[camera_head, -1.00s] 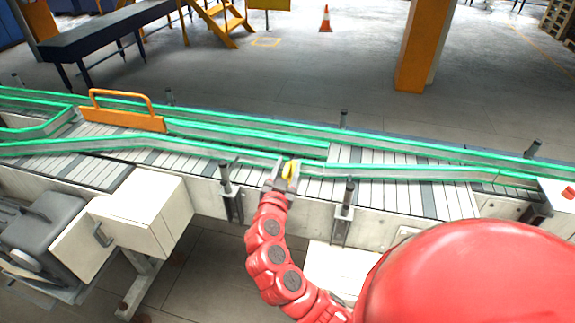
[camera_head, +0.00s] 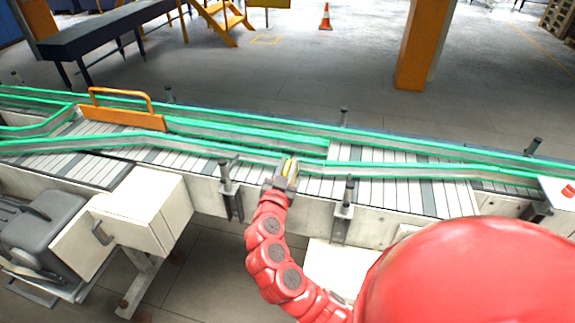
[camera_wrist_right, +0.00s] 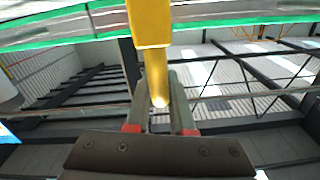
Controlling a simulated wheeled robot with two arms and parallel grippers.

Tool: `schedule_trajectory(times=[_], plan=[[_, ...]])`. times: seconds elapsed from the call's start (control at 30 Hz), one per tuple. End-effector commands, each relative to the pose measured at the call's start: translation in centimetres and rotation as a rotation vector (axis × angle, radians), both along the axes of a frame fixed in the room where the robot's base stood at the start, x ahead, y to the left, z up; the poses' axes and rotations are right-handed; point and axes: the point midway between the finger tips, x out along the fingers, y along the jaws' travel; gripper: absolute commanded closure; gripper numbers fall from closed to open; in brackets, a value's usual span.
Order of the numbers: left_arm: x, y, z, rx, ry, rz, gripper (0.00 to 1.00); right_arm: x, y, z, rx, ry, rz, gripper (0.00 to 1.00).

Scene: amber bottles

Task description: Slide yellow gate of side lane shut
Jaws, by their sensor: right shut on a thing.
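A yellow handle (camera_head: 292,169) stands at the near side of the conveyor, by the near green rail. My right gripper (camera_head: 284,178) is shut on it. In the right wrist view the yellow handle (camera_wrist_right: 149,25) runs down between the two fingers of my right gripper (camera_wrist_right: 160,112). Whether a gate panel hangs from this handle is hidden by the gripper and rail. An orange-yellow gate (camera_head: 121,117) with a hoop handle stands across the conveyor at the left, apart from my gripper. My left gripper is not in view.
Green-edged rails (camera_head: 400,168) run along the slatted conveyor. Dark posts on brackets (camera_head: 344,205) stand at its near side, left and right of my gripper. A white box (camera_head: 140,212) juts from the near side at the left.

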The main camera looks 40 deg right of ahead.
Motion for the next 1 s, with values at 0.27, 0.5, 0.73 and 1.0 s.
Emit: schedule_trajectory(times=[0.27,0.5,0.73,1.0], plan=[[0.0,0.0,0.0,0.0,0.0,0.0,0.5,0.1,0.1,0.1,0.0,-0.003,0.003,1.0],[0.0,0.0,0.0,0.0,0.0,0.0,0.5,0.1,0.1,0.1,0.0,-0.003,0.004,1.0],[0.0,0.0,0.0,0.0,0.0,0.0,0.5,0.1,0.1,0.1,0.001,-0.003,0.004,1.0],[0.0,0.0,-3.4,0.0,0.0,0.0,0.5,2.1,-2.5,-0.7,0.004,-0.008,-0.003,1.0]])
